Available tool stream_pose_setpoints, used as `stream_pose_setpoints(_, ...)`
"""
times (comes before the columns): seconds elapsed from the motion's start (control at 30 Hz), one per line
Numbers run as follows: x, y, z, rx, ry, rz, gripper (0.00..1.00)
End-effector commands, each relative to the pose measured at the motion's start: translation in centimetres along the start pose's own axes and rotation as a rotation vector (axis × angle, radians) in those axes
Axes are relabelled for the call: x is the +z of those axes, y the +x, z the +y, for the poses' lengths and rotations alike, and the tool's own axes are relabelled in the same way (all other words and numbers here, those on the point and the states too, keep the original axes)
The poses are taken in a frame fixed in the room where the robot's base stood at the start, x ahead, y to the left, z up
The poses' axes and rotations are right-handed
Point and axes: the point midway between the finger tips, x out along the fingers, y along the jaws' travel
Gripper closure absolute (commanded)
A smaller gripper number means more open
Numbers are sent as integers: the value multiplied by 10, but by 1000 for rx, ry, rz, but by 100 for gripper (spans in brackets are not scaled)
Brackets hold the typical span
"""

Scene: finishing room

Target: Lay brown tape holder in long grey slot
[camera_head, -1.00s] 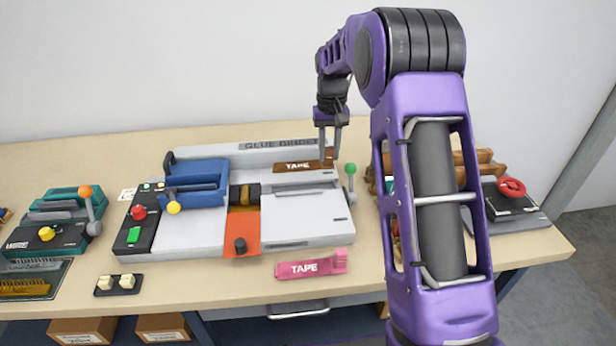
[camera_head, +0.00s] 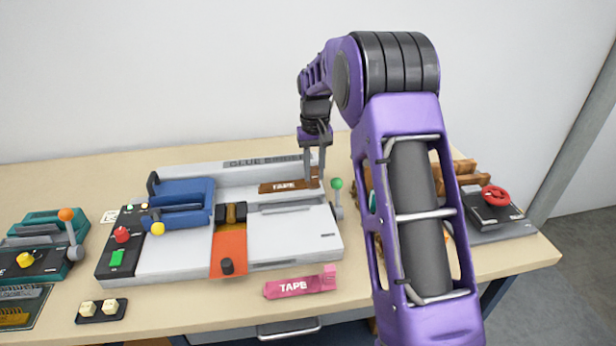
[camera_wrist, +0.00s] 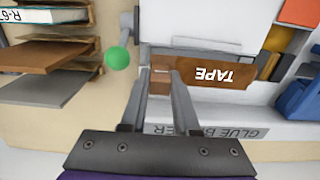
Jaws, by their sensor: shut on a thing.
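The brown tape holder (camera_head: 278,187), with white TAPE lettering, is at the back of the grey glue binder (camera_head: 293,233). My gripper (camera_head: 314,182) is shut on its right end. In the wrist view the fingers (camera_wrist: 161,85) straddle the brown end, and the lettered part (camera_wrist: 215,75) extends to the right. The holder lies roughly along the binder's length; I cannot tell whether it touches the surface beneath. A long grey slot (camera_head: 286,207) runs across the binder top, in front of the holder.
A pink tape holder (camera_head: 300,286) lies on the bench in front of the binder. A green-knobbed lever (camera_head: 337,185) stands at the binder's right end, close to my gripper. A blue clamp (camera_head: 185,205) and orange plate (camera_head: 229,250) are further left. Brown wooden racks (camera_wrist: 50,57) stand nearby.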

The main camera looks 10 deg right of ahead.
Motion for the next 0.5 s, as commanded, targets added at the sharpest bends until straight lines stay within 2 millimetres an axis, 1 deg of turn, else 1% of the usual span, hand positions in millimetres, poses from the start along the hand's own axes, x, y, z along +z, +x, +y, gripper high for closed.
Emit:
stream_pose_setpoints(0.03, 0, 8, 0, 0, 0, -1, 100)
stream_pose_setpoints(0.3, 0, 37, 0, 0, 0, -1, 100)
stream_pose_setpoints(0.5, 0, 48, 0, 0, 0, 1, 100)
